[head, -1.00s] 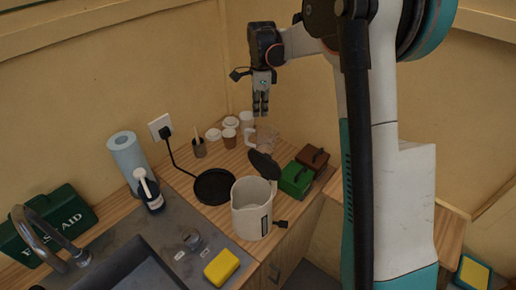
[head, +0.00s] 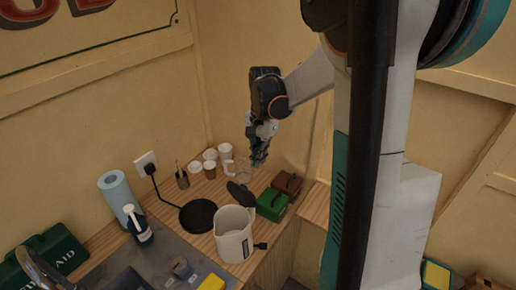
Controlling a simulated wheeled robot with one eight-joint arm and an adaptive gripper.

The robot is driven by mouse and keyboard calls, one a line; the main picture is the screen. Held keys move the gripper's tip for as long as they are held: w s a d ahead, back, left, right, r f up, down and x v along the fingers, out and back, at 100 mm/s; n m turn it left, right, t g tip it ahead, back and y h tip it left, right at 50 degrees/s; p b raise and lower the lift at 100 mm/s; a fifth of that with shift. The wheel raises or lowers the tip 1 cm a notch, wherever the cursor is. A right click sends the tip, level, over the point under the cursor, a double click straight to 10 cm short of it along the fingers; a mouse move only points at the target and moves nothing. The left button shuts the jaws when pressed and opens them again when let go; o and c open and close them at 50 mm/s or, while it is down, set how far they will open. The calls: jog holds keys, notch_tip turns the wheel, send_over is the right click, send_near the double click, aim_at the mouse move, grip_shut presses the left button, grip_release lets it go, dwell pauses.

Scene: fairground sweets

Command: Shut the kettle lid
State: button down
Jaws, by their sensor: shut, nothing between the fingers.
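The white kettle (head: 234,238) stands upright on the wooden counter near its front edge, beside its round black base. Its dark lid (head: 241,194) is open, tilted up at the back right of the rim. My gripper (head: 257,164) is shut and empty. It points down above the far side of the lid, and I see no contact with the lid. The fingers partly cover the glass jug behind.
Green (head: 271,205) and brown (head: 287,184) boxes sit right of the kettle. The black base (head: 198,216) lies to its left. Several cups (head: 210,162) and a glass jug (head: 243,172) stand behind.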

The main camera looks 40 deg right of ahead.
aim_at(243, 194)
jog(key=s+a+f, duration=0.1)
jog(key=a+f, duration=0.3)
jog(key=shift+s+f, duration=0.15)
jog(key=shift+s, duration=0.05)
jog(key=shift+a, duration=0.15)
dwell(0.3)
jog(key=shift+s+a+r+h, duration=0.2)
jog(key=shift+a+h, duration=0.05)
jog(key=shift+h, duration=0.15)
